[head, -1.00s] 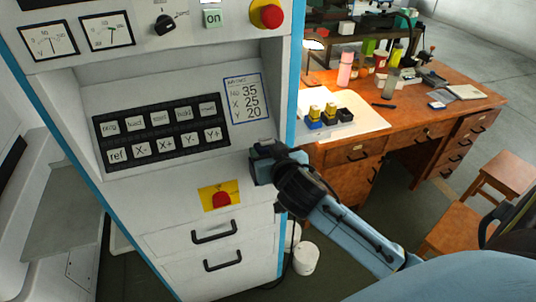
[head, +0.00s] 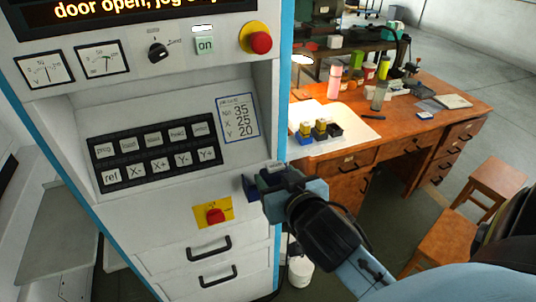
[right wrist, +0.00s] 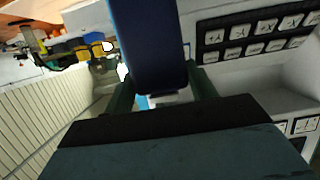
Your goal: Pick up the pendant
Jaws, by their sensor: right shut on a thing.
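My right gripper (head: 264,184) is in front of the right edge of the machine's panel, shut on a dark blue slab-shaped thing, which looks like the pendant (head: 250,188). In the right wrist view the blue pendant (right wrist: 148,45) stands between the two green fingers of my right gripper (right wrist: 160,88) and runs out of the top of the picture. Only one smooth face of it shows there, and in the head view most of it is hidden by the gripper. My left gripper is in neither view.
The machine's keypad (head: 156,153) and a red knob on a yellow plate (head: 213,214) are left of the gripper. A wooden desk (head: 415,125) with bottles and small blocks is behind right.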

